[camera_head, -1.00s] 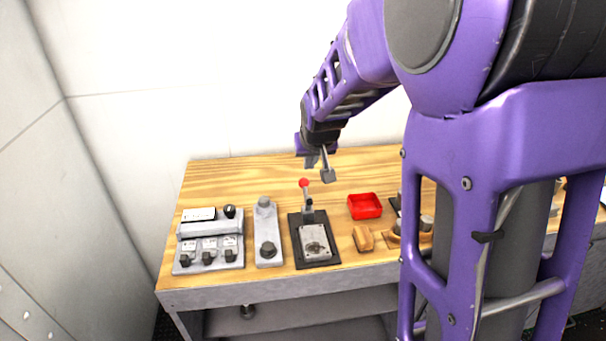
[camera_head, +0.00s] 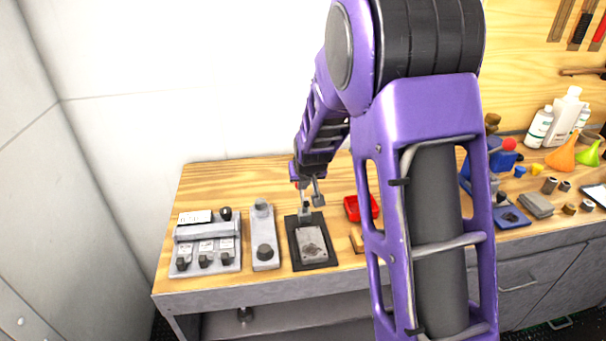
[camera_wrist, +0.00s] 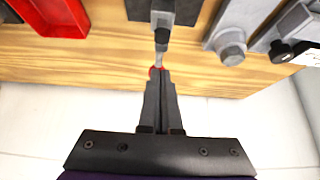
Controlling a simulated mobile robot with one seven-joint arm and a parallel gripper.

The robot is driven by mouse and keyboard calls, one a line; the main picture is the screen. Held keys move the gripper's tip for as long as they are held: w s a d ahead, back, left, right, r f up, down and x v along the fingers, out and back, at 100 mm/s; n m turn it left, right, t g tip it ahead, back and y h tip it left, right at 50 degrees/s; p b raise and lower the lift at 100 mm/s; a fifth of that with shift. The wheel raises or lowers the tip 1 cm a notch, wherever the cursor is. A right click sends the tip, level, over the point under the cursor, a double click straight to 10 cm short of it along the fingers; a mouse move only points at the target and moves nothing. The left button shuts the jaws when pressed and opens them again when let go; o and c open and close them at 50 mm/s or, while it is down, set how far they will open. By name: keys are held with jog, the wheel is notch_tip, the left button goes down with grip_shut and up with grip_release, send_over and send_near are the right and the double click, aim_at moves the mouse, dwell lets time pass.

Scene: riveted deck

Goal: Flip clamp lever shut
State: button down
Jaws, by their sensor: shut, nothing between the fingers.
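The clamp (camera_head: 305,214) stands on a dark base with a pale plate (camera_head: 312,245) near the front of the wooden bench. Its lever stands up and ends in a red knob (camera_head: 297,185), mostly hidden by my gripper (camera_head: 317,199) in the head view. In the wrist view, the lever runs from the clamp (camera_wrist: 162,35) to the red knob (camera_wrist: 153,71), just at the tips of my gripper (camera_wrist: 158,74). The fingers are together with nothing between them. I cannot tell whether they touch the knob.
A grey fixture (camera_head: 263,238) and a switch panel (camera_head: 207,243) stand left of the clamp. A red tray (camera_head: 353,208) lies to its right, partly behind my arm. Bottles (camera_head: 567,116) and small parts crowd the bench's right side. The bench behind the switch panel is bare.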

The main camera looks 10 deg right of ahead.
aim_at(305, 200)
jog(key=shift+s+f, duration=0.2)
jog(key=shift+s, duration=0.9)
jog(key=shift+f+b, duration=0.1)
jog(key=shift+b, duration=0.2)
jog(key=shift+s+f+b, duration=0.1)
jog(key=shift+s+b, duration=0.05)
jog(key=shift+b, duration=0.15)
jog(key=shift+t, duration=0.3)
jog(key=shift+s+b, duration=0.1)
jog(key=shift+b, duration=0.25)
jog(key=shift+s+t+b, duration=0.15)
jog(key=shift+t+b, duration=0.25)
jog(key=shift+b, duration=0.05)
